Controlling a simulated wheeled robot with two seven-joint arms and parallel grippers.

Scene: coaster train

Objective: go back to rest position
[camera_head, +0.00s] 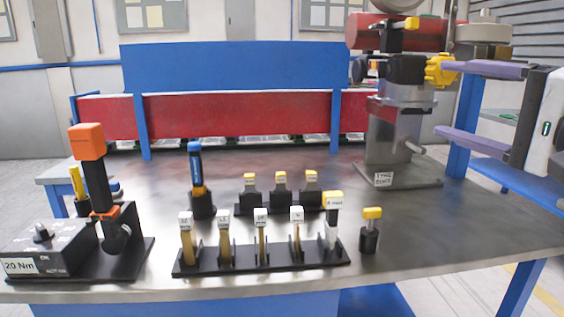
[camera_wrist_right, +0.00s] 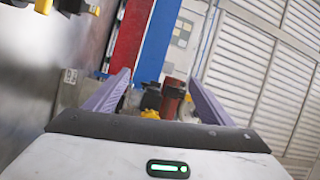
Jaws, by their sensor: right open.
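My right gripper (camera_head: 446,98) comes in from the right with its purple fingers spread wide and nothing held. Its upper fingertip overlaps the yellow knob (camera_head: 437,70) of the grey machine (camera_head: 390,150) in the head view; I cannot tell whether they touch. In the right wrist view the open fingers (camera_wrist_right: 155,92) frame the machine's red cylinder (camera_wrist_right: 173,98) and a yellow part (camera_wrist_right: 150,114) beyond them. My left gripper is not in view.
The metal table (camera_head: 440,225) holds a black rack (camera_head: 260,268) of tagged tools, a blue-handled tool (camera_head: 195,165), a yellow-topped piece (camera_head: 370,232) and a torque tester (camera_head: 45,250) at left. A blue-and-red panel stands behind. The table's right front is clear.

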